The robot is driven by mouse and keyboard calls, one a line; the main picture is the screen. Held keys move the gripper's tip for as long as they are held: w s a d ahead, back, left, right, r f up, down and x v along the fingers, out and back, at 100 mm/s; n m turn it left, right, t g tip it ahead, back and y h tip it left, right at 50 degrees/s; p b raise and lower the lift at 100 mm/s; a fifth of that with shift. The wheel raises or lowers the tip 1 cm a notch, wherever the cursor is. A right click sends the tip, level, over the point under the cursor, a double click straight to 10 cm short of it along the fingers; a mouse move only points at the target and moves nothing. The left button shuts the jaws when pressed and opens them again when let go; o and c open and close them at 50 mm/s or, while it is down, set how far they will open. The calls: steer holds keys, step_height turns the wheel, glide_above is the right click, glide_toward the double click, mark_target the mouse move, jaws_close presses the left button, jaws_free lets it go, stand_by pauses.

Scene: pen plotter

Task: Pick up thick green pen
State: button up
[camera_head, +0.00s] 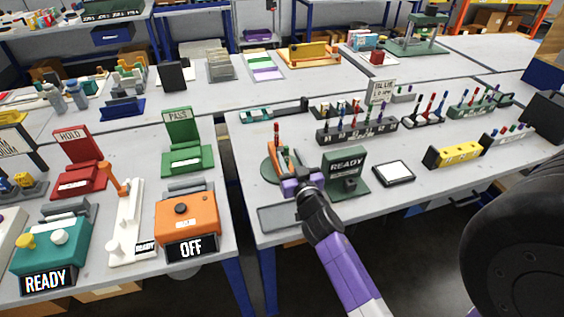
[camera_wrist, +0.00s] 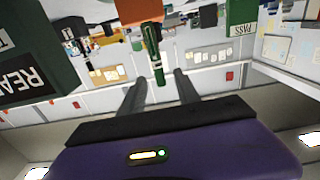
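A thick dark green pen (camera_wrist: 152,50) shows in the wrist view, which looks upside down. One end is at an orange block (camera_wrist: 138,10) and the other end reaches down the picture between my two finger tips. My gripper (camera_wrist: 161,80) is open, with a finger on each side of the pen's end and a gap on both sides. In the head view my gripper (camera_head: 300,184) is beside an orange stand (camera_head: 281,160) on a round green base. I cannot make out the green pen clearly in the head view.
A green READY panel (camera_head: 347,168) stands close right of my gripper. A flat grey tray (camera_head: 277,217) lies at the table's front edge. A dark rack (camera_head: 357,133) with several pens stands behind. A white pad (camera_head: 394,173) and a yellow block (camera_head: 455,153) are farther right.

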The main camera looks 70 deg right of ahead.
steer(key=p+x, duration=0.1)
steer(key=x, duration=0.5)
steer(key=shift+w+d+f, duration=0.15)
jaws_close()
